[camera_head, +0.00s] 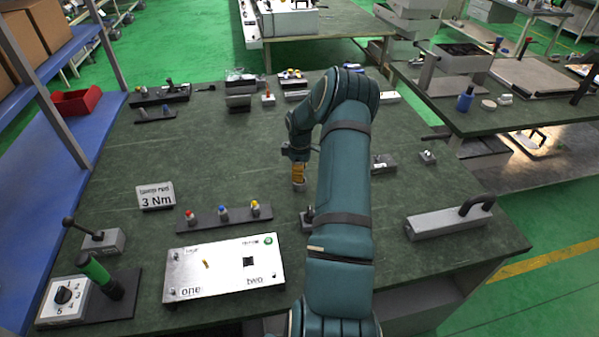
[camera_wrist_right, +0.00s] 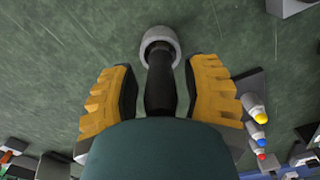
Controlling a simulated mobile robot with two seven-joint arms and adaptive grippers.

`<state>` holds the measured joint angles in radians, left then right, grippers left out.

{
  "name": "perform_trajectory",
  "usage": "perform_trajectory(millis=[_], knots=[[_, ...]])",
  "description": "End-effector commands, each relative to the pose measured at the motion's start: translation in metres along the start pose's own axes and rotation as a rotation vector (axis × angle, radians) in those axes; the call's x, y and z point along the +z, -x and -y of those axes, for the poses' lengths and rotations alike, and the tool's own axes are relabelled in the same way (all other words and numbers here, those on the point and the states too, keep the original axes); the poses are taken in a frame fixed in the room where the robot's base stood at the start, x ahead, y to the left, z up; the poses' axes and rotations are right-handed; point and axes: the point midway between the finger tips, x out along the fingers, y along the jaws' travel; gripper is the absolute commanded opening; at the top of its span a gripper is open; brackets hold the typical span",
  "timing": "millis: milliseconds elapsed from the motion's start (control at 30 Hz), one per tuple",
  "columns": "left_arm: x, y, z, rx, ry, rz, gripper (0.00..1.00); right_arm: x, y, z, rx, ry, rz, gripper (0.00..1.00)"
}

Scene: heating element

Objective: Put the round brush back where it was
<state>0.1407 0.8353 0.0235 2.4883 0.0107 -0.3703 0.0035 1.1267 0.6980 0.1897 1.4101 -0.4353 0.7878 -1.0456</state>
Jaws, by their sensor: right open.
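The round brush shows in the right wrist view as a black handle (camera_wrist_right: 160,88) with a round light-grey end (camera_wrist_right: 160,36). My right gripper (camera_head: 298,172) points down over the middle of the green table. Its yellow fingers are open on either side of the handle, with a gap on both sides. A small grey block (camera_head: 307,214) stands nearer, partly hidden by my right arm. My left gripper is not in view.
A metal panel marked "one" and "two" (camera_head: 222,270) lies at the front. Behind it is a dark rack with red, blue and yellow pieces (camera_head: 224,216). A "3 Nm" sign (camera_head: 155,196) stands left. A grey block with a black handle (camera_head: 449,220) lies right.

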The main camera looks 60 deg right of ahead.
Motion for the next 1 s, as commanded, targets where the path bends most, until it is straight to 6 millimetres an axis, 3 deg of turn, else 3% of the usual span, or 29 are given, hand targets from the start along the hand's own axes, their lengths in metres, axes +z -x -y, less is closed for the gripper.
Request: perform_trajectory(millis=[500,700,1000], knots=[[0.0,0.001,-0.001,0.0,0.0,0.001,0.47,-0.001,0.097,0.0,0.003,0.0,-0.001,0.47],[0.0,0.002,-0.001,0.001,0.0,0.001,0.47,0.0,0.113,0.0,0.001,0.001,0.0,0.47],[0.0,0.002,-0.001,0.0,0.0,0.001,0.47,0.0,0.115,0.0,0.001,0.0,0.0,0.47]])
